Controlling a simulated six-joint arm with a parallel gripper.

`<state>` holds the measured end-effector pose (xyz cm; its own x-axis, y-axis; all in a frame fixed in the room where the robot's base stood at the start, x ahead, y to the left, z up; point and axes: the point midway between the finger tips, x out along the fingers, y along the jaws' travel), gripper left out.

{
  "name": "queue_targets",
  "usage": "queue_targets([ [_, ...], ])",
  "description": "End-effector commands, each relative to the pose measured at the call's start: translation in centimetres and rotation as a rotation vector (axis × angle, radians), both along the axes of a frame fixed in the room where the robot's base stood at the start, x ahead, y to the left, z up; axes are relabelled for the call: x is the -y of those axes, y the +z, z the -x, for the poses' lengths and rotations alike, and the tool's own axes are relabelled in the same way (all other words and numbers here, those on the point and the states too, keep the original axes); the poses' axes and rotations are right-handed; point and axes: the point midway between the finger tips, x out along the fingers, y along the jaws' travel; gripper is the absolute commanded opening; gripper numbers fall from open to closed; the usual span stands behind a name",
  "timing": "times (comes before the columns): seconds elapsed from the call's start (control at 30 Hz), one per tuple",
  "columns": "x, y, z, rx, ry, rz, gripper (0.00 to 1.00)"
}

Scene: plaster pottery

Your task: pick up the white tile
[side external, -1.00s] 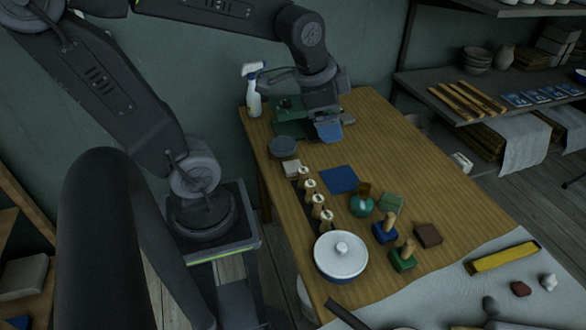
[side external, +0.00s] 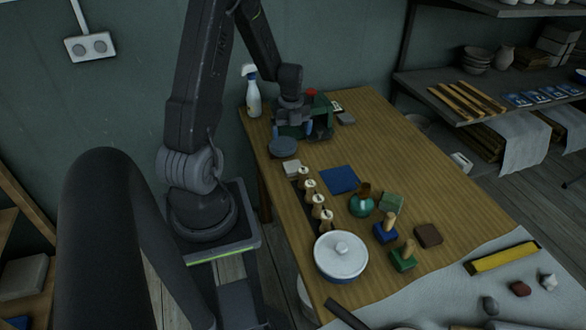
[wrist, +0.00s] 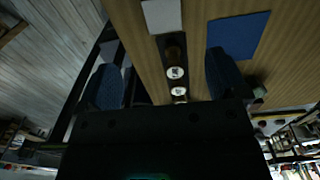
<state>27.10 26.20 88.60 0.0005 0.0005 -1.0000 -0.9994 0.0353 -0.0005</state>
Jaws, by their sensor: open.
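The white tile (side external: 292,169) lies flat on the wooden table near its left edge, just behind a row of small wooden knobbed pieces (side external: 310,188). In the wrist view the white tile (wrist: 162,16) shows at the top edge, partly cut off. My gripper (side external: 293,132) is above the back left of the table, behind the white tile and apart from it. In the wrist view my gripper (wrist: 165,80) has its two blue fingers spread wide with nothing between them.
A blue square (side external: 339,180) lies to the tile's right. A spray bottle (side external: 253,93) stands at the back left corner. A white lidded pot (side external: 341,257) stands in front.

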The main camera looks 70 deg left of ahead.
Motion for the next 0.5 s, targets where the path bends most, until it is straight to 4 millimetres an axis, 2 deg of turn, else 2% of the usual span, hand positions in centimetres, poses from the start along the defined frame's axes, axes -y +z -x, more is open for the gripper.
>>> queue_targets([
  [0.3,0.2,-6.0,0.0,-0.004,-0.001,0.005,0.92],
  [0.5,0.2,-7.8,0.0,-0.001,0.0,0.001,0.92],
])
